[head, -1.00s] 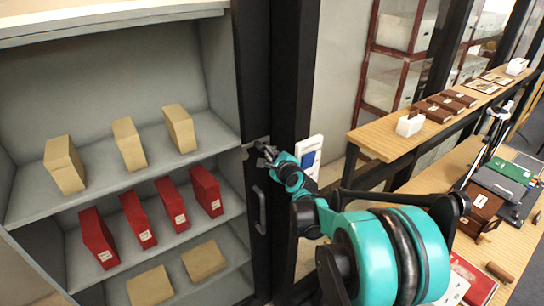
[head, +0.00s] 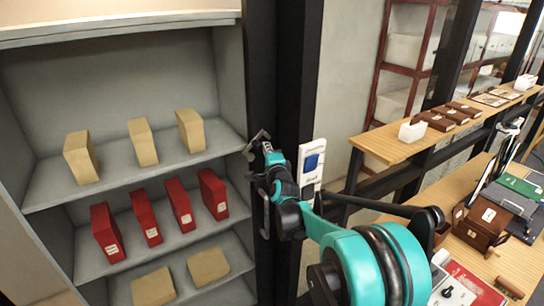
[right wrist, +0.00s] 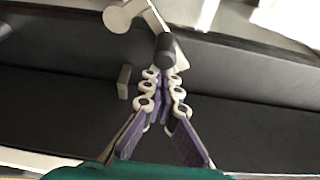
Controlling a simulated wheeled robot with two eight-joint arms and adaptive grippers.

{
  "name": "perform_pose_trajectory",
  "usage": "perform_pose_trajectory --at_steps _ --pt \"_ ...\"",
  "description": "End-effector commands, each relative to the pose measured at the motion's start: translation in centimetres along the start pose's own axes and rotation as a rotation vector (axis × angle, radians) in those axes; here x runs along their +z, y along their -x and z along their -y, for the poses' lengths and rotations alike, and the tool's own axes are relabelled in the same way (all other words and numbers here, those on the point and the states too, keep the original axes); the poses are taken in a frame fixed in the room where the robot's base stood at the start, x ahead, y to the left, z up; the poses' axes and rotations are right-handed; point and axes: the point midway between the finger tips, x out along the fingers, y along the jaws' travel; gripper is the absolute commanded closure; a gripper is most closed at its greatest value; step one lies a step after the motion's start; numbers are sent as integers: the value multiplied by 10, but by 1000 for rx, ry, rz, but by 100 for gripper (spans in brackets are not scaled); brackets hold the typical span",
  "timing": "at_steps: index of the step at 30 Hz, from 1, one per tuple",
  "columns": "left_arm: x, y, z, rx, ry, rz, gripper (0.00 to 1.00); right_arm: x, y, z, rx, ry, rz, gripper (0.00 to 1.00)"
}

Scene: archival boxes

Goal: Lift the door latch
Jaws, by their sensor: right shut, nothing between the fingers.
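The metal door latch (head: 256,142) is on the dark post at the cabinet's right side and is tilted, its right part higher. In the right wrist view the latch (right wrist: 118,18) shows as a pale lever with a rounded end and a dark knob (right wrist: 165,49). My right gripper (head: 267,149) is at the latch's right side, fingertips pointing up. In the right wrist view its closed fingertips (right wrist: 165,73) are just under the knob; I cannot tell if they touch. My left gripper is out of view.
A vertical handle (head: 265,214) is below the latch, partly behind my arm. Shelves at left hold tan boxes (head: 142,142) and red boxes (head: 146,217). A white panel with a blue square (head: 312,163) is right of the post. A wooden shelf (head: 380,147) and desk stand at right.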

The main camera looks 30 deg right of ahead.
Motion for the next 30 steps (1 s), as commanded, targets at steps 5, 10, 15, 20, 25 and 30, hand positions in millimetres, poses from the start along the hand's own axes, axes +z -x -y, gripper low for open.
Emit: perform_pose_trajectory --at_steps 5,10,15,20,25,30 --pt "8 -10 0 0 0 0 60 11 4 1 -56 161 1 100" --pt "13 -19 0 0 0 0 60 21 8 3 -109 311 2 100" --pt "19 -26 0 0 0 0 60 30 11 4 -160 453 1 100" --pt "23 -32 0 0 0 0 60 38 14 3 -199 569 2 100" --pt "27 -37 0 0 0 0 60 44 16 3 -232 662 1 100" --pt "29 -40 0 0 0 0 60 48 17 2 -252 719 1 100"
